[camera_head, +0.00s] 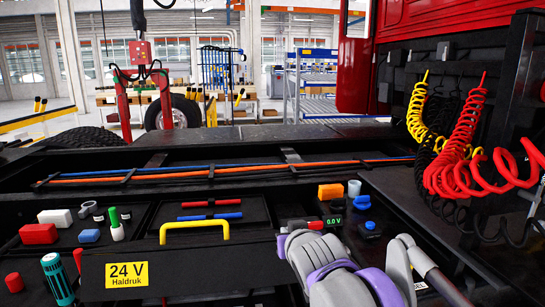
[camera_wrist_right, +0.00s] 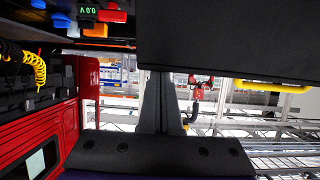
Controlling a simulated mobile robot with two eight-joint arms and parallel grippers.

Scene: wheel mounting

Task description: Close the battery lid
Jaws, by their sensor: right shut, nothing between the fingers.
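The battery lid (camera_head: 185,270) is a black panel with a yellow "24 V" label (camera_head: 127,274) and a yellow handle (camera_head: 195,230) along its top edge. In the right wrist view the dark lid (camera_wrist_right: 235,40) fills the upper right, with its yellow handle (camera_wrist_right: 272,85) at the side. I cannot tell the lid's exact angle. My right gripper (camera_head: 292,228) is beside the lid's right end, partly hidden by my grey and purple arm. In the wrist view its dark fingers (camera_wrist_right: 158,76) are together and empty, near the lid's edge; contact is unclear. My left gripper is not in view.
A voltage display (camera_head: 333,221) with orange and blue connectors stands just right of the gripper. Coiled yellow (camera_head: 420,115) and red hoses (camera_head: 462,145) hang at the right. Blue and orange cables (camera_head: 235,170) cross behind. Small loose parts (camera_head: 40,233) lie at the left.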

